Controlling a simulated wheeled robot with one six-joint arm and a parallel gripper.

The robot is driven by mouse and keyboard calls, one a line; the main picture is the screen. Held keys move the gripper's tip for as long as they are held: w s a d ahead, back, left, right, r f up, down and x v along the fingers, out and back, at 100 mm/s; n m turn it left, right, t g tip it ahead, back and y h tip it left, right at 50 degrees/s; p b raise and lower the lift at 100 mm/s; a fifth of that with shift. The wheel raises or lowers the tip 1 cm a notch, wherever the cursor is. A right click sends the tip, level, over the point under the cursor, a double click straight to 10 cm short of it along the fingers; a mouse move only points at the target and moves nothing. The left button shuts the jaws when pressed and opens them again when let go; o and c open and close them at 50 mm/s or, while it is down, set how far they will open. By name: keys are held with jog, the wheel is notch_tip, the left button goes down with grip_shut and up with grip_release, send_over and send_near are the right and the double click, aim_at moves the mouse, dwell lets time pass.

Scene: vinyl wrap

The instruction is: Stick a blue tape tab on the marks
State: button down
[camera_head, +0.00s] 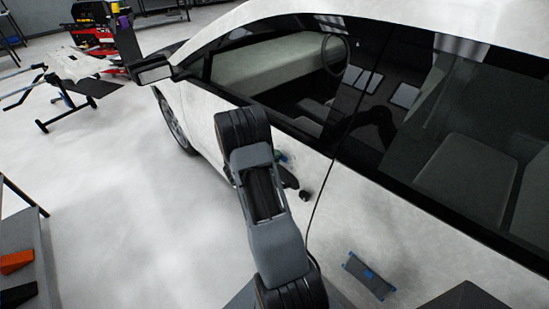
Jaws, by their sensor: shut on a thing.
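My arm rises from the bottom middle and its links cover a strip of the white car's side. My gripper is hidden behind these links, so its fingers and anything in them do not show. A small light-blue bit (282,158) shows just right of the arm, above the dark door handle; I cannot tell whether it is a tape tab. A dark grey-blue rectangular piece (375,280) with blue spots at its ends and middle shows low on the car's side. I cannot make out any separate marks.
The white car (350,220) fills the right side, with dark reflecting windows and a side mirror (154,73). A dark shelf (42,255) at lower left holds an orange item (15,262). A stand and a red cart (92,30) are far back.

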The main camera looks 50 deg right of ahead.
jog(key=shift+d+f, duration=0.15)
jog(key=shift+d, duration=0.55)
dwell(0.5)
dwell(1.5)
jog(key=c, duration=0.8)
grip_release()
jog(key=shift+c, duration=0.2)
jog(key=s+b+v, duration=0.1)
jog(key=v, duration=1.2)
jog(key=shift+w+a, duration=0.4)
jog(key=shift+w, duration=0.1)
